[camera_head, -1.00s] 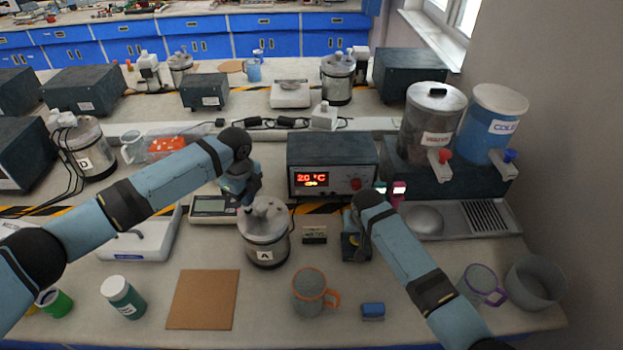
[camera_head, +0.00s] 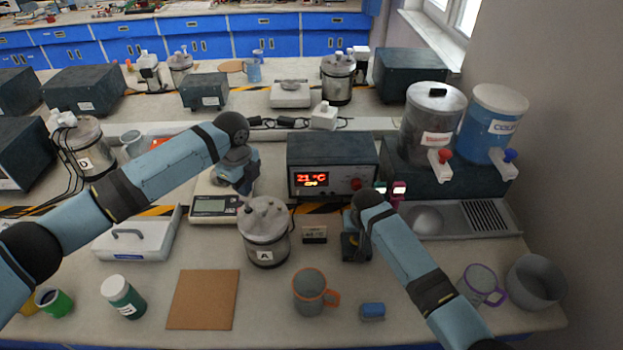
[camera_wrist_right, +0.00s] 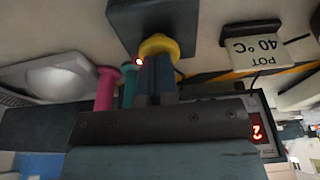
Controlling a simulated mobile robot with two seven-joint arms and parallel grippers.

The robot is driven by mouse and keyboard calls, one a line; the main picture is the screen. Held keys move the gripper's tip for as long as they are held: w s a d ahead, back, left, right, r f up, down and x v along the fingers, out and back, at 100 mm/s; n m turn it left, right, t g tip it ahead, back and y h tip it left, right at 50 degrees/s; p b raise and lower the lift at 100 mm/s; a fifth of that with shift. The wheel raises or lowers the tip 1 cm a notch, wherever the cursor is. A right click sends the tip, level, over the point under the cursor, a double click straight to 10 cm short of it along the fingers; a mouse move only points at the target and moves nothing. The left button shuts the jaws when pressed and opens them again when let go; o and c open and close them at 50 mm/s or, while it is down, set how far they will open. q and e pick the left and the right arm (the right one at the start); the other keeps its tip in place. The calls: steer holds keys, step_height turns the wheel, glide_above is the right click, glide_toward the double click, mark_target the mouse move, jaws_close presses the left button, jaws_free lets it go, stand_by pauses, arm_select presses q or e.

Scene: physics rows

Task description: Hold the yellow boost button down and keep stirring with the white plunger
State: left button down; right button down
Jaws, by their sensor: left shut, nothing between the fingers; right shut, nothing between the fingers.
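The pot marked A (camera_head: 266,253) stands upright at the table's middle. Pale fittings stand on its lid (camera_head: 265,218); which one is the white plunger I cannot tell. My left gripper (camera_head: 243,190) is shut and empty behind and above the lid, apart from it, over the scale. My right gripper (camera_head: 356,250) is shut and points down. In the right wrist view its closed fingertips (camera_wrist_right: 160,62) meet the yellow button (camera_wrist_right: 160,44) on a dark box (camera_wrist_right: 153,15). A red light glows beside the button. How far it is pressed I cannot tell.
The heater box (camera_head: 332,165) behind shows 21 °C. A card (camera_head: 314,235) reading "POT 40 °C" in the wrist view stands between pot and right gripper. An orange-rimmed mug (camera_head: 309,293), blue block (camera_head: 372,311) and brown mat (camera_head: 203,299) lie in front.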

mark_target(246, 199)
arm_select(q)
steer(key=shift+f, duration=0.1)
stand_by(0.6)
steer(key=shift+f, duration=2.15)
steer(key=shift+r, duration=2.2)
steer(key=shift+f, duration=0.1)
steer(key=shift+f, duration=2.1)
steer(key=shift+r, duration=0.1)
steer(key=shift+r, duration=2.15)
